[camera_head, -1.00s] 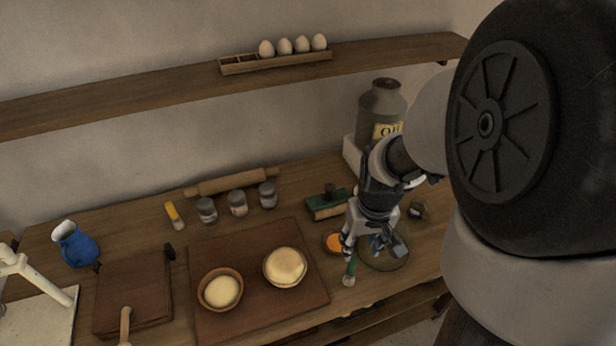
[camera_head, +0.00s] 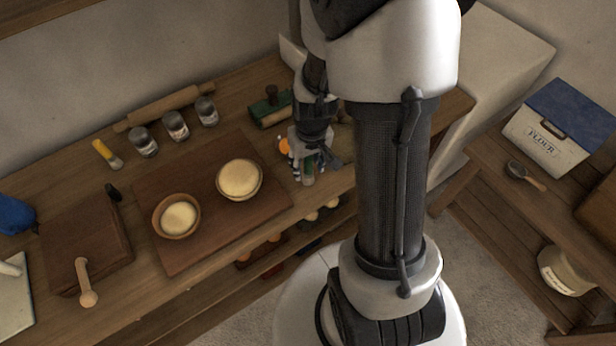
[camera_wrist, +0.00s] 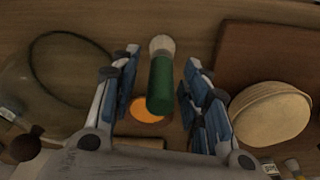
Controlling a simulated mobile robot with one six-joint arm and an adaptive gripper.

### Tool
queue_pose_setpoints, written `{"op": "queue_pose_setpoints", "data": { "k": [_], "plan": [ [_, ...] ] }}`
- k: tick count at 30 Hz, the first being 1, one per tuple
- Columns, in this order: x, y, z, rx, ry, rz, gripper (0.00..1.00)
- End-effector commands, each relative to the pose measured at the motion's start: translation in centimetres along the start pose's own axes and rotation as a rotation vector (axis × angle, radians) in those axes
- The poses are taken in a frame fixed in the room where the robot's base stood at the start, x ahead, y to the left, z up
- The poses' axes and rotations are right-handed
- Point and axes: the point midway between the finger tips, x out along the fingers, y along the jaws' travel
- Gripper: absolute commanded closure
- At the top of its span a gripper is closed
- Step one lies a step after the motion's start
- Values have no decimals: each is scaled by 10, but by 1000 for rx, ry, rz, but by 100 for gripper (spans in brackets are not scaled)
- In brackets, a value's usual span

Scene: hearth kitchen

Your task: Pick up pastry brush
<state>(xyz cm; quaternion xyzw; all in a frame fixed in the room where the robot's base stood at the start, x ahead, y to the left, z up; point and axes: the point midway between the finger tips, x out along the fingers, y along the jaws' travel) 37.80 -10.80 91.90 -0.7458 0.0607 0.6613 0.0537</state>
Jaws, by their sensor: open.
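A brush with a green handle and pale bristles (camera_wrist: 160,75) lies between the fingers of my gripper (camera_wrist: 162,62) in the wrist view. Its green handle also shows at the fingertips in the head view (camera_head: 308,178). My gripper (camera_head: 305,172) is open, with a blue-padded finger on each side of the brush and a visible gap to each. Whether the brush lies flat or tilts is hard to tell. A second brush with a yellow handle (camera_head: 103,150) lies on the counter at the left, well away from my gripper.
An orange disc (camera_wrist: 148,110) lies under the green handle. A glass dish (camera_wrist: 60,75) is left of my gripper in the wrist view. A brown board (camera_head: 205,245) bears two dough bowls. A green-and-wood block (camera_head: 268,108) and several jars stand behind.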

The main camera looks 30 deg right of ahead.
Motion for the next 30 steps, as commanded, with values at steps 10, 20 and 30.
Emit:
{"op": "queue_pose_setpoints", "data": {
  "k": [10,20,30],
  "plan": [
    [10,0,0,0,1,0,61],
    [10,0,0,0,0,0,83],
    [10,0,0,0,0,0,100]
  ]
}}
